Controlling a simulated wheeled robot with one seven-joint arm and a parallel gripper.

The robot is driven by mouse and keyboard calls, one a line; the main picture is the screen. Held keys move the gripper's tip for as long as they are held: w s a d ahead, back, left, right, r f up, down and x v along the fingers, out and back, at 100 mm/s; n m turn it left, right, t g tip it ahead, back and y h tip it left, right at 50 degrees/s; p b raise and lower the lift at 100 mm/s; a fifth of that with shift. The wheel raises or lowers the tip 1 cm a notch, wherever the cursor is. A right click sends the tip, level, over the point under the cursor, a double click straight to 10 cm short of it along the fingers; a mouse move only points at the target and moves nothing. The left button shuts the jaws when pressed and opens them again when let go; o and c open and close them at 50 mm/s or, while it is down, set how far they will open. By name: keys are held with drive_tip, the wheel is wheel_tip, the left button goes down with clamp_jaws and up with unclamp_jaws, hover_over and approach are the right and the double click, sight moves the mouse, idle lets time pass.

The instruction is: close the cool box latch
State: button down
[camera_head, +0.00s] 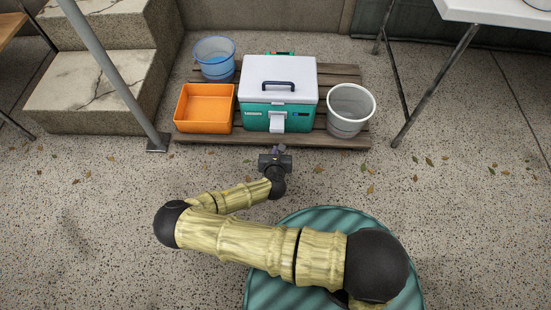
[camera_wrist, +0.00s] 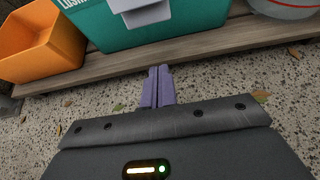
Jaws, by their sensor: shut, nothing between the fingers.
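The cool box (camera_head: 252,118) is teal with a white lid (camera_head: 262,73) that lies down on it and a dark handle on top. A pale grey latch (camera_head: 278,124) hangs at the middle of its front, below the lid's edge. The latch (camera_wrist: 148,13) is partly cut off at the top of the wrist view, and I cannot tell whether it is fastened. My gripper (camera_head: 278,149) is in front of the box, short of the pallet, apart from the latch. Its purple fingers (camera_wrist: 157,86) are shut together and empty.
The box stands on a wooden pallet (camera_head: 220,138). An orange bin (camera_head: 203,118) and a blue bucket (camera_head: 214,70) stand left of it; a grey bucket (camera_head: 348,122) stands close on its right. Steps (camera_head: 90,85), a slanted pole (camera_head: 110,70) and a white table (camera_head: 495,12) flank the pallet.

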sight(277, 125)
drive_tip(key=w+r, duration=0.1)
drive_tip(key=w, duration=0.1)
drive_tip(key=w+r+p, duration=0.1)
drive_tip(key=w, duration=0.1)
drive_tip(key=shift+r, duration=0.1)
idle(0.3)
